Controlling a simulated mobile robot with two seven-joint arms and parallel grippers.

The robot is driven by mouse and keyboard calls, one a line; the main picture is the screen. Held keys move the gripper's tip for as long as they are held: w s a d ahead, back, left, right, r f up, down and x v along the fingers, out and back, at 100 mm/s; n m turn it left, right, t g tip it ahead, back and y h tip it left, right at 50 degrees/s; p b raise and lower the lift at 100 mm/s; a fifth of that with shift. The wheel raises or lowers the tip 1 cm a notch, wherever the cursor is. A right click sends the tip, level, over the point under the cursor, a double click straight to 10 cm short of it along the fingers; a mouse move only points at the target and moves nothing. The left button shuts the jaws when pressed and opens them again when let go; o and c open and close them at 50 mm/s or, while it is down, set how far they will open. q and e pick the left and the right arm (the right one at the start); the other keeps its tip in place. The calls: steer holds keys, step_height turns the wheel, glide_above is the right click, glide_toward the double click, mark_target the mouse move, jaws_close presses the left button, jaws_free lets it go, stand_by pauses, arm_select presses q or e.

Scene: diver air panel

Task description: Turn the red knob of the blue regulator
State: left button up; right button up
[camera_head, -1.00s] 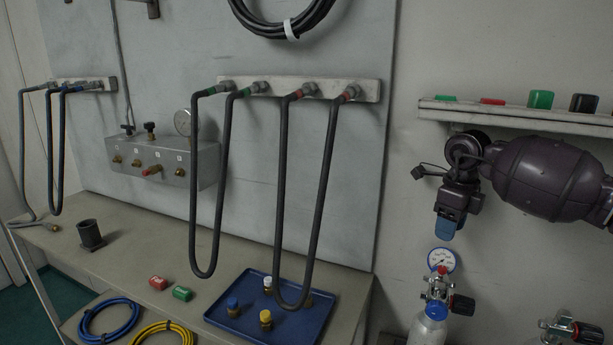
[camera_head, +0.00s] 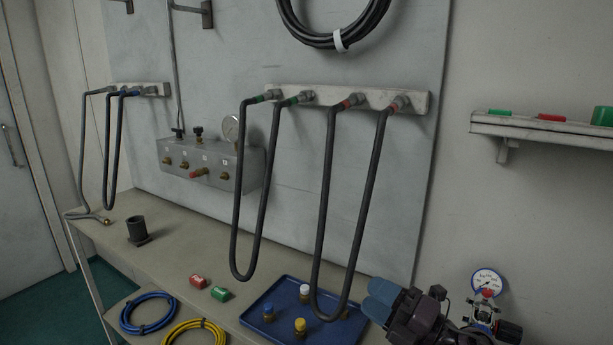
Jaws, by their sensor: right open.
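The blue regulator has a round white gauge with a blue rim (camera_head: 488,281) at the lower right of the head view. A small red knob (camera_head: 487,293) shows just below the gauge face. The regulator's lower body is partly hidden by my right arm and the frame's bottom edge. My right gripper (camera_head: 379,299) has blue fingertips, is open and looks empty. It is left of the regulator, apart from the red knob, and points left across the right end of the blue tray. My left gripper is not in view.
A blue tray (camera_head: 262,318) with several small capped fittings lies on the bench (camera_head: 190,243). Black hoses (camera_head: 375,190) hang in loops from the wall, close above the tray. A valve box (camera_head: 210,168) with a red-handled valve is on the wall panel. A shelf (camera_head: 545,129) is at the upper right.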

steer(key=s+d+f+m+t+h, duration=0.1)
steer(key=s+d+f+m+h, duration=0.3)
steer(key=d+f+m+h, duration=0.45)
steer(key=s+d+f+m+t+h, duration=0.1)
steer(key=s+d+f+m+h, duration=0.3)
steer(key=m+h, duration=0.8)
steer(key=s+d+f+m+g+y, duration=0.1)
steer(key=s+f+m+g, duration=0.25)
steer(key=s, duration=0.45)
steer(key=s+d+f+m+g+y, duration=0.1)
steer(key=s+f+m+g, duration=0.2)
steer(key=s, duration=0.4)
steer(key=s+d+f+m+g+y, duration=0.1)
steer(key=s+f+m+g+y, duration=0.15)
steer(key=s+g, duration=0.4)
steer(key=w+f+t, duration=0.6)
steer(key=f+t, duration=0.3)
steer(key=t, duration=0.1)
steer(key=shift+f, duration=0.25)
